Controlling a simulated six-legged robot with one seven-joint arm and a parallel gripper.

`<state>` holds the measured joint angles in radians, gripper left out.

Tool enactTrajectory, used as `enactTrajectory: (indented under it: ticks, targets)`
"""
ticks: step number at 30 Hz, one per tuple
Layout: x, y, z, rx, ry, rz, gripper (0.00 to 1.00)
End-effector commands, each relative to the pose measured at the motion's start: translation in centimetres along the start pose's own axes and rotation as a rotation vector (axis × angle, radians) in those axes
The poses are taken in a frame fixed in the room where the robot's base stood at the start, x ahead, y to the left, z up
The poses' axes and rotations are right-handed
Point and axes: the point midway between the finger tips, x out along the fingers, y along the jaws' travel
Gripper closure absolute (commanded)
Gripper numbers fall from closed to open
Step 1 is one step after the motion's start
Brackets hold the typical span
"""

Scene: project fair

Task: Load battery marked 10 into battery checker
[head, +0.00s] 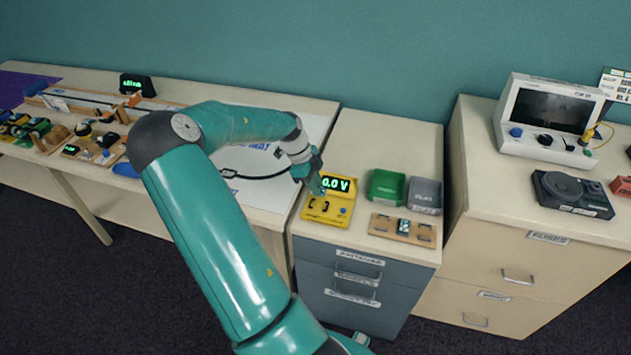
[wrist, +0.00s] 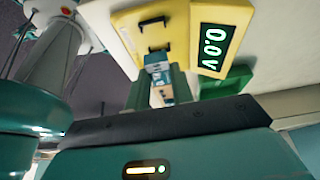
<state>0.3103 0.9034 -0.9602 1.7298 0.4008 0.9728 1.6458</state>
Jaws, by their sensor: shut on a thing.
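The battery checker (head: 315,210) is a yellow box on the cabinet top, with a green readout of 0.0 V and black clips on its face. It also shows in the wrist view (wrist: 176,22), with its readout to the right. My gripper (head: 318,187) is over the checker in the head view. In the wrist view my gripper (wrist: 160,85) is shut on a small blue and white battery (wrist: 157,68), close to the checker's face. I cannot read its marking or tell whether it touches the checker. The battery is mostly hidden in the head view.
A green bin (head: 374,188) and a grey bin (head: 425,208) stand right of the checker. A wooden board (head: 380,224) with a small part on it lies in front of them. A higher cabinet (head: 480,180) with a screen device (head: 508,128) is further right.

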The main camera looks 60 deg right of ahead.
Motion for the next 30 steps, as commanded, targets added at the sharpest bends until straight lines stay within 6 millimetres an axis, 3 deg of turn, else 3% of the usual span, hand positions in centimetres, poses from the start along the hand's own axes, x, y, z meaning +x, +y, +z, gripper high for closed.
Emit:
enactTrajectory:
  ticks: [15, 30]
  targets:
    - [3.8, -0.1, 1.8, -0.004, 0.001, 0.0, 0.99]
    - [4.1, -0.3, 2.0, -0.005, 0.0, -0.001, 0.99]
